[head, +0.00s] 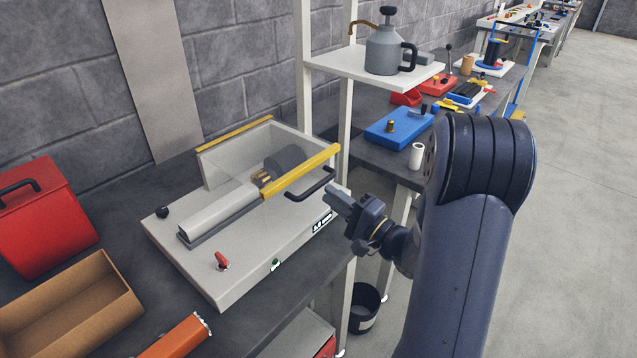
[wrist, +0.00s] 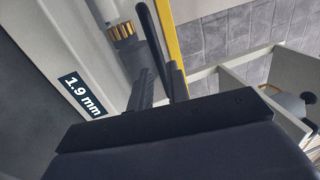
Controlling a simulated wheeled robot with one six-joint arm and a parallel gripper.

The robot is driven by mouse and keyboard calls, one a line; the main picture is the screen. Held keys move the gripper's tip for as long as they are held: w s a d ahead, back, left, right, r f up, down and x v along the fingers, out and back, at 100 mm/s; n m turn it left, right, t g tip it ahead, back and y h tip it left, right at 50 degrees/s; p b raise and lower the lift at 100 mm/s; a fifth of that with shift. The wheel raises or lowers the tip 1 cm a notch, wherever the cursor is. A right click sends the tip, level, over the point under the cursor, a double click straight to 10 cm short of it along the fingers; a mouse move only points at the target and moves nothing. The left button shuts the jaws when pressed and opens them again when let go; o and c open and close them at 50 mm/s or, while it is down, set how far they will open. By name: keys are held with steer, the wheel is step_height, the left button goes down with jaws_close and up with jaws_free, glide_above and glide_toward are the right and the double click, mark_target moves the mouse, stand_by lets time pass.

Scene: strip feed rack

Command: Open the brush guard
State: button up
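The brush guard (head: 240,178) is a clear cover with a yellow front bar (head: 300,172) and a black handle (head: 312,188). It stands lowered over a brass brush (head: 262,178) and a grey roller on the pale machine. My gripper (head: 338,200) is just right of the handle in the head view. In the wrist view my gripper (wrist: 160,70) has its two dark fingers apart, with the black handle (wrist: 150,32) running into the gap between them. Whether a finger touches the handle I cannot tell. The yellow bar (wrist: 171,40) passes behind the handle.
A white shelf (head: 350,66) with a grey can stands behind. A blue block (head: 398,128) lies on the bench beyond. The floor at right is clear.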

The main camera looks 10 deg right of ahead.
mark_target(318, 184)
steer(key=p+x, duration=0.1)
steer(key=x, duration=0.4)
steer(key=shift+c, duration=0.6)
jaws_close()
